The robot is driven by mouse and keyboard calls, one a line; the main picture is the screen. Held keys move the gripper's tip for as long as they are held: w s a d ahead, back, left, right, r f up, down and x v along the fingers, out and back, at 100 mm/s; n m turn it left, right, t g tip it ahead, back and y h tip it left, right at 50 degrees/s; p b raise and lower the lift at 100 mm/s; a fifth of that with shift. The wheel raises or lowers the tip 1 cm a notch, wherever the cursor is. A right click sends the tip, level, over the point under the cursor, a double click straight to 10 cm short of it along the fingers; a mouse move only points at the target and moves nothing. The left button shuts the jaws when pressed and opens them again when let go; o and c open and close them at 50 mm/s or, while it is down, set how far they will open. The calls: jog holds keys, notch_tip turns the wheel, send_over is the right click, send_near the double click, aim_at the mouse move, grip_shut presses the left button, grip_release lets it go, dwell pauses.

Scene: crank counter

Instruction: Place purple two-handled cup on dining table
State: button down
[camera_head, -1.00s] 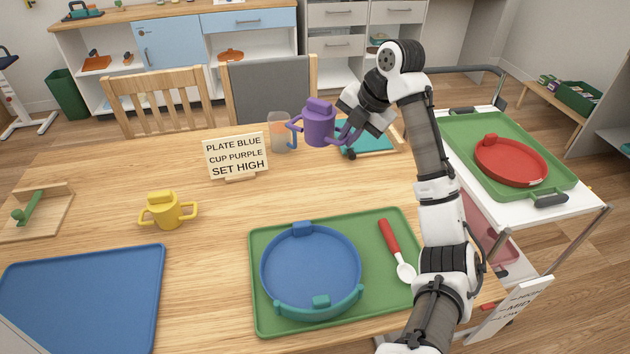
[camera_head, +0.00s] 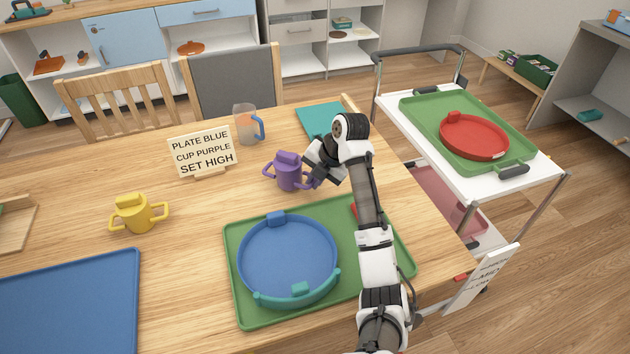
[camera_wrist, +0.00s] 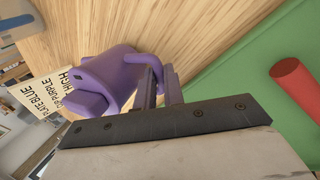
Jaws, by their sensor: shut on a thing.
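The purple two-handled cup (camera_head: 289,172) is upright at the dining table (camera_head: 190,222), just behind the green tray with the blue plate. My gripper (camera_head: 314,177) is shut on its right handle. In the wrist view the cup (camera_wrist: 105,82) fills the upper left, and my gripper (camera_wrist: 163,85) closes around the handle. I cannot tell whether the cup's base touches the wood or hangs slightly above it.
The green tray (camera_head: 238,305) holds a blue plate (camera_head: 288,255). A sign (camera_head: 203,152), a clear cup (camera_head: 245,125) and a yellow cup (camera_head: 137,214) stand nearby. A blue tray (camera_head: 75,300) lies front left. A trolley (camera_head: 395,125) stands right. Bare wood lies left of the purple cup.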

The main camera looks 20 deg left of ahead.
jog(key=shift+f, duration=0.65)
jog(key=c, duration=1.5)
grip_release()
jog(key=shift+r, duration=0.1)
jog(key=w+b+v, duration=0.1)
jog(key=v, duration=1.1)
jog(key=shift+s, duration=0.45)
